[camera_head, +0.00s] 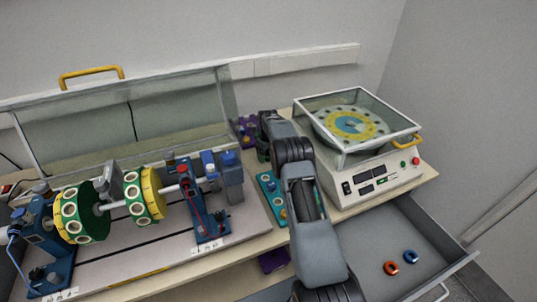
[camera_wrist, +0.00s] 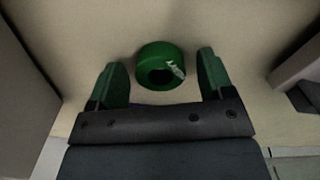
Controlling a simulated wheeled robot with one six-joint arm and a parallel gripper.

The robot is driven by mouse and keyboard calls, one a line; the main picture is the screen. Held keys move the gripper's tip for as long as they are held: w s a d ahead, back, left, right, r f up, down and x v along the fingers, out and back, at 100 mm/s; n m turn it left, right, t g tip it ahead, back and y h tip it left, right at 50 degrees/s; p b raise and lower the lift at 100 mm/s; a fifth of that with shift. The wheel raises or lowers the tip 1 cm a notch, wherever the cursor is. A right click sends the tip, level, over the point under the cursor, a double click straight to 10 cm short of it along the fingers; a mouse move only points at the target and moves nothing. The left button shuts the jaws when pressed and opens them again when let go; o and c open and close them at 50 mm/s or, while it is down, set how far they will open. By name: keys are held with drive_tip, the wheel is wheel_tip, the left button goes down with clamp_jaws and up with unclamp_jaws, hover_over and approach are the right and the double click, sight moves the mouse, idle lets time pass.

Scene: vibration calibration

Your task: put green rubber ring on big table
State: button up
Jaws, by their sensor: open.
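In the wrist view, the green rubber ring (camera_wrist: 160,66) lies on a beige surface, its dark hole showing and a white mark on its right side. It sits between the two green fingers of my gripper (camera_wrist: 158,64), which is open. A gap shows between the ring and each finger, so the fingers are not closed on it. The beige surface (camera_wrist: 90,35) looks like the top of the big table (camera_head: 238,252). In the head view my arm reaches to the gap between the two machines, and hides most of the gripper and the ring.
A rotor rig with green and yellow discs (camera_head: 82,213) stands left of my arm. A balancing machine with a glass cover (camera_head: 375,180) stands right. An open drawer (camera_head: 375,240) below holds an orange ring (camera_head: 391,268) and a blue ring (camera_head: 410,257). Walls flank the gripper closely in the wrist view.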

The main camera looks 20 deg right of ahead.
wheel_tip(320, 180, up, 12)
wheel_tip(320, 180, up, 8)
hover_over(268, 155)
drive_tip(key=s+a, duration=0.4)
drive_tip(key=s+a+r+m+t, duration=0.1)
drive_tip(key=s+a+r, duration=0.15)
drive_tip(key=s, duration=0.25)
drive_tip(key=s+a+r+m+t, duration=0.1)
drive_tip(key=s+a+r, duration=0.15)
drive_tip(key=s, duration=0.25)
drive_tip(key=s+a+f+m+t, duration=0.1)
drive_tip(key=s+a+f, duration=0.1)
drive_tip(key=s, duration=0.9)
drive_tip(key=s+a+f+m, duration=0.1)
drive_tip(key=s+a+f, duration=0.1)
drive_tip(key=s, duration=0.9)
drive_tip(key=shift+a+t, duration=0.2)
drive_tip(key=shift+t, duration=0.2)
